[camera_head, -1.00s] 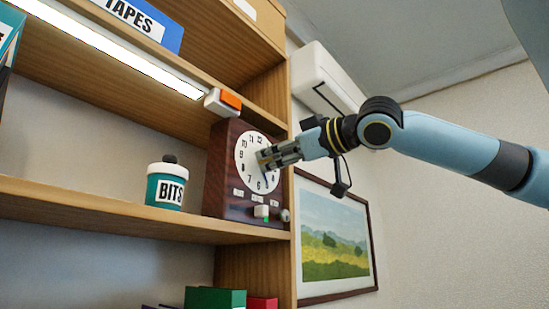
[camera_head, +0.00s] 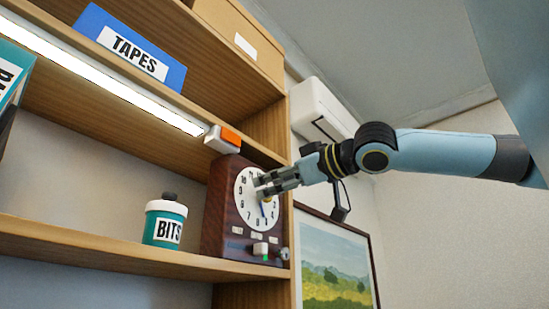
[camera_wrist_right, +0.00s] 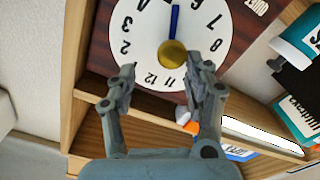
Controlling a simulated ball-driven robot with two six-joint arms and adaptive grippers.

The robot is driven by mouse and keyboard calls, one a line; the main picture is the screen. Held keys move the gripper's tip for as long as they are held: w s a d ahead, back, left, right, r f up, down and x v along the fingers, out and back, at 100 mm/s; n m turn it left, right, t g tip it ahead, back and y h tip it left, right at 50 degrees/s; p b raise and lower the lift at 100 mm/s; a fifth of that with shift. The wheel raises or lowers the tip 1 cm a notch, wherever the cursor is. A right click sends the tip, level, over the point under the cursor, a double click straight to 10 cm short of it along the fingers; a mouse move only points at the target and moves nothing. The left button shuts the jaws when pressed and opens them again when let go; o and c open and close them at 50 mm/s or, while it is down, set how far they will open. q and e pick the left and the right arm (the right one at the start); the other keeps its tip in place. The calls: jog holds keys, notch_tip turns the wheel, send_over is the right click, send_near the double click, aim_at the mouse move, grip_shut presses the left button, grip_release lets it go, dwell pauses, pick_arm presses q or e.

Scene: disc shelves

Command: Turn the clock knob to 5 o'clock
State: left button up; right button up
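The clock (camera_head: 217,215) stands on a shelf, a dark wooden box with a round white face (camera_head: 246,215). Its gold knob (camera_wrist_right: 172,52) is at the centre of the face, with a blue pointer (camera_wrist_right: 174,20). In the right wrist view the face is upside down, and the pointer points up, away from the 11 and 12; the number at its tip is cut off. My right gripper (camera_wrist_right: 160,74) is open and empty at the face. Its fingers are spread near the knob and look apart from it. In the head view the gripper (camera_head: 260,186) covers part of the face. My left gripper is not in view.
A BITS jar (camera_head: 164,222) stands left of the clock on the same shelf (camera_head: 110,252). An orange-and-white block (camera_head: 222,139) sits on the shelf edge above, beside a bright light strip (camera_head: 100,75). A TAPES box (camera_head: 130,45) is higher up. A framed picture (camera_head: 335,262) hangs at right.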

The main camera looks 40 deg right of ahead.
notch_tip(320, 180, up, 8)
jog(key=shift+f, duration=0.15)
jog(key=shift+f, duration=0.1)
dwell(0.4)
jog(key=shift+d+f+m+g+h, duration=0.5)
jog(key=shift+d+f+m+h, duration=0.35)
jog(key=shift+f, duration=0.2)
jog(key=s+a+f+m+t+y+b, duration=0.15)
jog(key=s+f+m+b, duration=0.25)
jog(key=s+f+b, duration=0.5)
jog(key=w+r+p, duration=0.1)
jog(key=w+p, duration=0.7)
jog(key=w, duration=0.1)
jog(key=shift+a, duration=0.2)
jog(key=shift+g, duration=0.25)
